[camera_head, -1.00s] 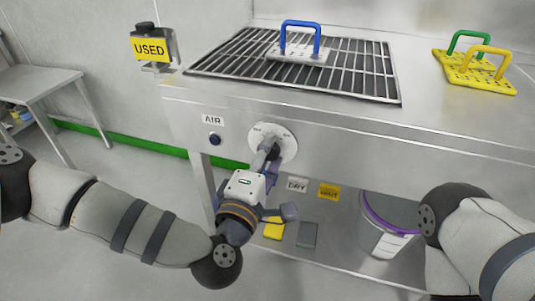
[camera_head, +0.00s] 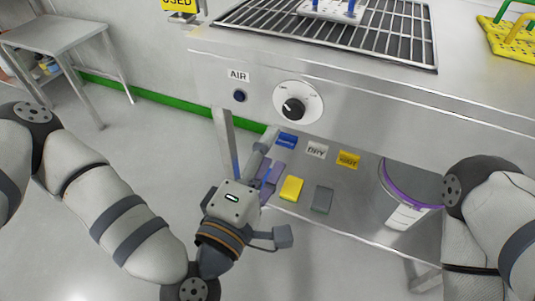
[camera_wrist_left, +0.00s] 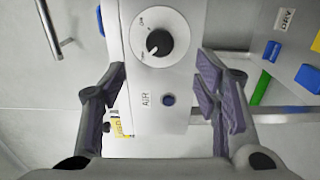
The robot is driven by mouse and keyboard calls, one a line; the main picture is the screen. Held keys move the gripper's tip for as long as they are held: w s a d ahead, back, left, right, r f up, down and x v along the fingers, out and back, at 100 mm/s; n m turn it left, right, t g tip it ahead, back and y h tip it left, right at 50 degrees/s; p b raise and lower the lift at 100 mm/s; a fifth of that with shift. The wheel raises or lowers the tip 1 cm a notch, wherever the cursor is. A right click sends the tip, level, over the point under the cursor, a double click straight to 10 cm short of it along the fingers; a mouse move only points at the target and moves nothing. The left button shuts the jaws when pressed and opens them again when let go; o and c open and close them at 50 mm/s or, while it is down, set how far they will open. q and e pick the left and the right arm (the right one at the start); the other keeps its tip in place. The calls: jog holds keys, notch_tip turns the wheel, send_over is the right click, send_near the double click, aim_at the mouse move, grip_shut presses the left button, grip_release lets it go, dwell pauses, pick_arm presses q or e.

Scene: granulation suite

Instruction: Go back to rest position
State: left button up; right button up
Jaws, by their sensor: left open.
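My left gripper (camera_head: 268,172) is below the front panel of the steel bench, in front of the lower shelf, in the head view. In the left wrist view its two fingers (camera_wrist_left: 162,92) are wide apart with nothing between them. Beyond them show the round white dial with a black knob (camera_wrist_left: 158,42) and the small dark AIR button (camera_wrist_left: 168,100). In the head view the dial's knob (camera_head: 293,108) is clear of the gripper. My right arm shows at the right edge; its gripper is out of view.
The steel shelf (camera_head: 330,225) holds a yellow block (camera_head: 291,188), a grey block (camera_head: 323,199) and a white bucket with a purple rim (camera_head: 402,205). A grille (camera_head: 400,35) is on top. A side table (camera_head: 50,35) stands left. Floor between is free.

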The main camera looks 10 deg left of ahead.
pick_arm(q)
jog(key=shift+s+a, duration=0.1)
jog(key=shift+s, duration=0.25)
jog(key=s+f+m+g+h+p, duration=0.1)
jog(key=s+f+m+g+p, duration=0.3)
jog(key=s+f+m+g, duration=0.9)
jog(key=s+a+f+g+y+p, duration=0.1)
jog(key=s+a+g+y+p, duration=0.1)
jog(key=s+a, duration=0.7)
jog(key=s+a+f+m+g+y+p, duration=0.1)
jog(key=s+a+g+y, duration=0.3)
jog(key=s+a, duration=0.6)
jog(key=shift+s+f+g+y+p, duration=0.35)
jog(key=shift+s+f, duration=0.4)
jog(key=shift+s, duration=0.5)
pick_arm(e)
jog(key=w+r+t, duration=0.3)
jog(key=w+r, duration=0.4)
jog(key=r, duration=0.1)
jog(key=shift+w+r, duration=0.3)
jog(key=shift+w, duration=0.05)
